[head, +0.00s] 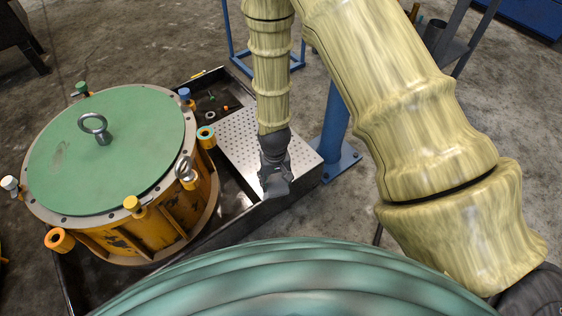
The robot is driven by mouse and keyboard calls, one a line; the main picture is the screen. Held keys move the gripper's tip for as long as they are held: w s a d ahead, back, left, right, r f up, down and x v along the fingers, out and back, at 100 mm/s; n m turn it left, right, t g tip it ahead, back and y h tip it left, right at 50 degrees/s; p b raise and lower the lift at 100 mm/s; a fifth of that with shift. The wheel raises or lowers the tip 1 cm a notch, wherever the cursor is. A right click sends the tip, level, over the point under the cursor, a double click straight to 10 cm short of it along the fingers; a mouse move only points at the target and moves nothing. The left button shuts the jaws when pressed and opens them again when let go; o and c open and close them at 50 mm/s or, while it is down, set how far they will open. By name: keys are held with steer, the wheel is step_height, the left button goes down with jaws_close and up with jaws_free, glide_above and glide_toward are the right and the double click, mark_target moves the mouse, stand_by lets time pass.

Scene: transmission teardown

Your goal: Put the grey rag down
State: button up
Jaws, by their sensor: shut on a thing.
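My gripper (275,182) is dark grey and hangs at the end of my arm, over the front right part of the perforated metal plate. It is shut, with its fingers pointing down toward the plate's front edge. The grey rag cannot be clearly told apart from the dark gripper at this size. Whether the gripper's tip touches the plate cannot be told from this view.
A perforated plate (235,136) lies in a black tray (228,222), with small parts beside it. A yellow drum housing (165,218) with a green lid (140,150), eye bolt and coloured fittings stands left. A blue post (334,125) stands right of the plate.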

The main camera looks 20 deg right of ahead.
steer(key=w+d+b, duration=0.1)
steer(key=w, duration=0.2)
steer(key=w+d+f+b, duration=0.1)
steer(key=w+d, duration=0.1)
steer(key=w, duration=0.2)
steer(key=w+d+b, duration=0.2)
steer(key=w, duration=0.1)
steer(key=shift+w+d+f, duration=0.1)
steer(key=shift+w+f, duration=0.05)
steer(key=shift+w, duration=0.2)
step_height(320, 180, down, 4)
steer(key=b, duration=0.2)
steer(key=shift+r+b, duration=0.25)
steer(key=shift+b, duration=0.1)
steer(key=shift+r, duration=0.1)
steer(key=o, duration=1.1)
steer(key=shift+o, duration=0.2)
